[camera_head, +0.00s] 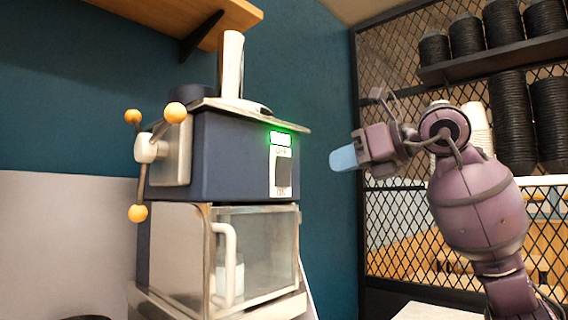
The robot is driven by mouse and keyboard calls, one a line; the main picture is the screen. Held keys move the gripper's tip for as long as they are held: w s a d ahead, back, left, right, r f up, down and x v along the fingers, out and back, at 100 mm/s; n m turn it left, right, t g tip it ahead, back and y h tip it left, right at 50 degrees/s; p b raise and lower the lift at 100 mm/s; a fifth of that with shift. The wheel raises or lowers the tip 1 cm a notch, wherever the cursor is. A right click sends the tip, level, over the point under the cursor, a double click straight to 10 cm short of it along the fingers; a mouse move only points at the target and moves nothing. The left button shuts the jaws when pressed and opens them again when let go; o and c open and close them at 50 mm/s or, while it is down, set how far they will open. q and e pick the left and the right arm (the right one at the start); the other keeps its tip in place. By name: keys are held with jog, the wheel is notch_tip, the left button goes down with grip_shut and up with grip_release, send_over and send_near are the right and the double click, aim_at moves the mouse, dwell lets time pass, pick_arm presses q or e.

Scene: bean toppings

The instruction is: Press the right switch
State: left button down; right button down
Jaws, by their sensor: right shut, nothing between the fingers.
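A dark blue machine (225,150) stands at the middle left. On the right part of its front is a switch panel (281,172) with a white plate and a dark rocker, and a lit green light (281,138) sits above it. My right gripper (343,159) is to the right of the panel, apart from it, with its light blue fingertips pointing left. The fingers are shut with nothing between them. My left gripper is not in view.
A glass-fronted compartment (258,250) with a white handle (229,265) is below the machine body. A knobbed lever (150,148) sticks out on the left. A wooden shelf (185,18) hangs above. A black mesh partition (400,215) and stacked black cups (508,120) are at the right.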

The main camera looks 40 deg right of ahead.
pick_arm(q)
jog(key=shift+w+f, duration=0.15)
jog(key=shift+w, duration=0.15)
pick_arm(e)
jog(key=s+r+h, duration=0.1)
jog(key=s+d+r+t, duration=0.1)
jog(key=r, duration=0.1)
jog(key=shift+s+m+h, duration=0.1)
jog(key=shift+m+h, duration=0.3)
send_near(285, 161)
jog(key=w, duration=0.2)
jog(key=w+f+p, duration=0.1)
jog(key=w, duration=0.2)
jog(key=shift+a+f, duration=0.1)
jog(key=shift+a, duration=0.15)
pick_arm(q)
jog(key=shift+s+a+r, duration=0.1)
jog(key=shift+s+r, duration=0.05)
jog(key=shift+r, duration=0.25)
pick_arm(e)
jog(key=shift+w+a, duration=0.1)
jog(key=shift+w, duration=1)
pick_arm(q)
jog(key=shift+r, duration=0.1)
